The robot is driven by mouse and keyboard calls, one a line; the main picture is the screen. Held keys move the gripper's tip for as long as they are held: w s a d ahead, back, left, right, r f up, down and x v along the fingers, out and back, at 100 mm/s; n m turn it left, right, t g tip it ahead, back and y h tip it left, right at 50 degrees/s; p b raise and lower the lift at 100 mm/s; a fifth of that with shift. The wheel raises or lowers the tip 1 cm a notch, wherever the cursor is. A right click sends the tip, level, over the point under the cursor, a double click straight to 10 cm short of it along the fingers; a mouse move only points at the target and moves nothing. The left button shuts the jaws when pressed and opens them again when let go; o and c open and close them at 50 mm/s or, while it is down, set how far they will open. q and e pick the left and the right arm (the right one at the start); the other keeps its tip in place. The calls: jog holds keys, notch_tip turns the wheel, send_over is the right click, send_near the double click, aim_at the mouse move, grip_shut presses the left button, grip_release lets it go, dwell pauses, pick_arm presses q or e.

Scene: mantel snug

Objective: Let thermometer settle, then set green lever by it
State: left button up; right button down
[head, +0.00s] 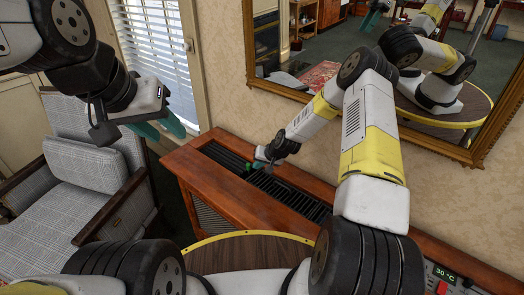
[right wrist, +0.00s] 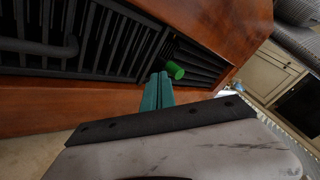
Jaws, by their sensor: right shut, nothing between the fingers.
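The thermometer display (head: 445,272) is lit at the lower right of the head view and reads 30 °C. The green lever's round end (right wrist: 175,70) sticks out of the black slatted grille in the right wrist view. In the head view, the lever (head: 247,167) is small and close to my right gripper (head: 258,164). My right gripper's teal fingers (right wrist: 157,92) are shut together and empty, with their tips just beside the green end; I cannot tell whether they touch it. My left gripper (head: 168,126) is raised over the armchair, empty, its teal fingers apart.
The grille (head: 285,190) is set in the top of a reddish wooden cabinet (head: 225,200) along the wall. A gilt-framed mirror (head: 330,112) hangs behind it. A checked armchair (head: 75,190) stands at left. A red button (head: 442,287) is below the display.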

jog(key=shift+a, duration=0.3)
jog(key=shift+a, duration=0.1)
jog(key=shift+s+a, duration=0.1)
jog(key=shift+a, duration=0.05)
jog(key=shift+s+a+n+t+h, duration=0.55)
jog(key=shift+t+h, duration=0.15)
jog(key=shift+t, duration=0.1)
jog(key=shift+s+a+f, duration=0.25)
jog(key=shift+s+a, duration=0.2)
jog(key=shift+s, duration=0.05)
jog(key=shift+d, duration=0.1)
jog(key=shift+w+d, duration=0.5)
jog(key=shift+w, duration=0.1)
